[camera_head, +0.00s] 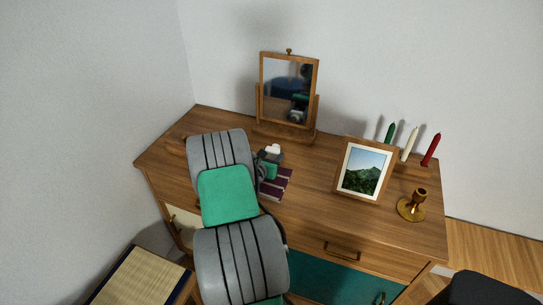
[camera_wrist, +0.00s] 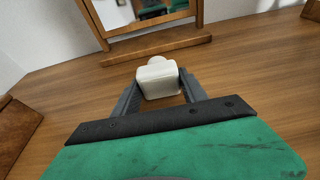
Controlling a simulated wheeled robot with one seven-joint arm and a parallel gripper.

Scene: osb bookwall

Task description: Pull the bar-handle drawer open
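A wooden desk (camera_head: 320,212) has a wooden front drawer with a dark bar handle (camera_head: 342,249) at right of centre. That drawer looks flush with the desk front. My gripper (camera_head: 271,157) is above the desk top, up and left of the bar handle and apart from it. In the wrist view my gripper (camera_wrist: 160,87) has its two grey fingers spread, with a small white object (camera_wrist: 157,80) between or just beyond their tips. I cannot tell whether the fingers touch it. My arm hides part of the desk front at left.
A mirror (camera_head: 289,90), picture frame (camera_head: 364,171), brass candle holder (camera_head: 416,205) and several candles (camera_head: 410,142) stand on the desk. A striped purple item (camera_head: 277,185) lies beside my gripper. A teal front (camera_head: 325,280) is below the drawer. A dark seat (camera_head: 485,290) is lower right.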

